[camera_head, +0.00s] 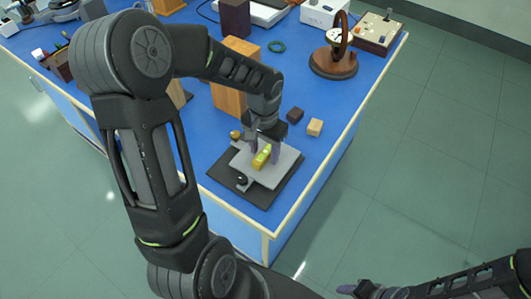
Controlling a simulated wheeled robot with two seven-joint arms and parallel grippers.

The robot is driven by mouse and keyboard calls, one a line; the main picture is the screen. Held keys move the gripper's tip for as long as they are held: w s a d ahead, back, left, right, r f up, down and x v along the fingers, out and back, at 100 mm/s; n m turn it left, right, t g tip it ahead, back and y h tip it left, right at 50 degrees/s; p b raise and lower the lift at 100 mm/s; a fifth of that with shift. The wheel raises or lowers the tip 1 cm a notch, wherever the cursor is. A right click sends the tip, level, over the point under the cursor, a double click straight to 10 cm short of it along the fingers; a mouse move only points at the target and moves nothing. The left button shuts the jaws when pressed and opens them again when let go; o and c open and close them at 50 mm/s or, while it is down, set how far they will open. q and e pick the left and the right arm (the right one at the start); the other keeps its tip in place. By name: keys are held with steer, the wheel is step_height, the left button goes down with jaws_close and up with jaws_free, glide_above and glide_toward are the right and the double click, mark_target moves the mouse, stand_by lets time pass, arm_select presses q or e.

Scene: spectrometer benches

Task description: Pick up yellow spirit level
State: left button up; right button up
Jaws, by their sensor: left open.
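The yellow spirit level (261,157) lies on a light grey plate (259,178), which rests on a black base at the near corner of the blue bench. My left gripper (264,152) is open and points down at the level, with its fingers around or just above it. The exact gap is too small to tell. The fingers hide part of the level. My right gripper (352,288) is low at the bottom edge, away from the bench, and its jaws are not clear.
A tall wooden block (234,82) stands behind my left gripper. A dark block (295,115) and a light wooden block (315,127) lie to its right. A wooden ring instrument (333,62) stands further back. The blue bench edge is close by.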

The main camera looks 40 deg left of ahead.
arm_select(q)
steer(key=shift+c, duration=0.4)
jaws_close()
stand_by(0.4)
